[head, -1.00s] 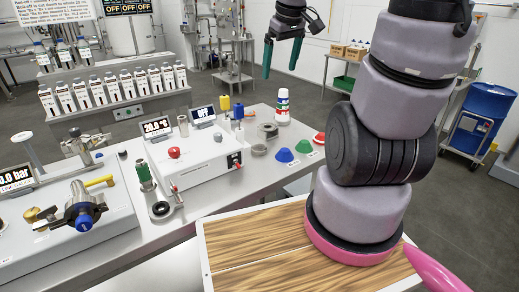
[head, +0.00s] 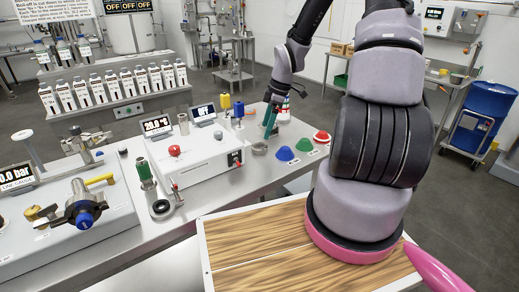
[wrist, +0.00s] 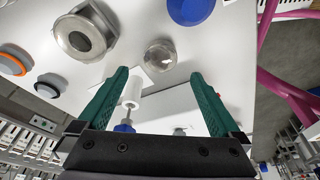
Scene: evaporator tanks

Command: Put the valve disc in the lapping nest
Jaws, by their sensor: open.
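My gripper (head: 268,124) is open and empty, its green fingers pointing down over the bench at the spray can's left. In the wrist view, my gripper (wrist: 158,73) has a small round shiny metal piece (wrist: 160,55) ahead of and between its fingertips; it looks like the valve disc. A larger thick metal ring with a dark round bore (wrist: 85,38) stands left of it, apart, and may be the lapping nest. In the head view a grey metal ring (head: 259,149) sits just below my fingertips. I cannot tell whether the fingers touch anything.
Blue (head: 285,154), green (head: 304,145) and red (head: 321,137) domed pieces stand on the bench's right side. A white box with a red knob (head: 174,151) stands left of my gripper. Yellow and blue valves stand behind.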

